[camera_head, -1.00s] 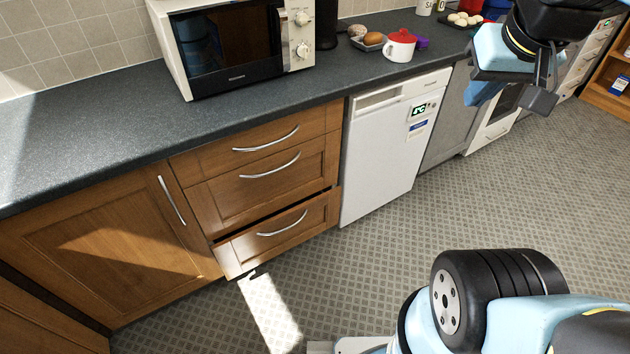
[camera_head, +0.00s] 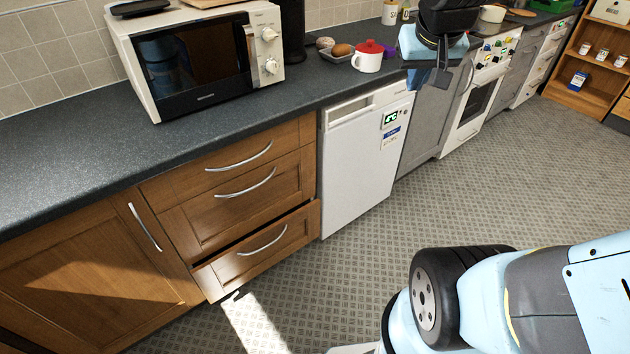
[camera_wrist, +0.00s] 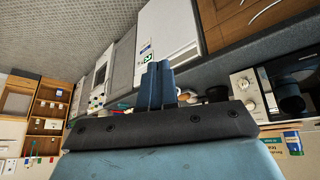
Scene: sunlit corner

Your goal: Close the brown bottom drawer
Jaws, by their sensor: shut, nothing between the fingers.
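The brown bottom drawer (camera_head: 257,258) is pulled out a little at the foot of the wooden cabinet in the head view, with a dark gap above its front. It has a curved metal handle (camera_head: 263,241). The two brown drawers above it look flush with the cabinet. My gripper (camera_head: 441,78) is high above the floor at the upper right, well apart from the drawer. In the wrist view its blue fingers (camera_wrist: 158,84) are together with nothing between them. The wrist view shows part of a brown drawer front at its top right, not clearly the bottom one.
A white dishwasher (camera_head: 366,160) stands right of the drawers. An oven and a wooden shelf are farther right. The patterned floor (camera_head: 450,200) in front is clear.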

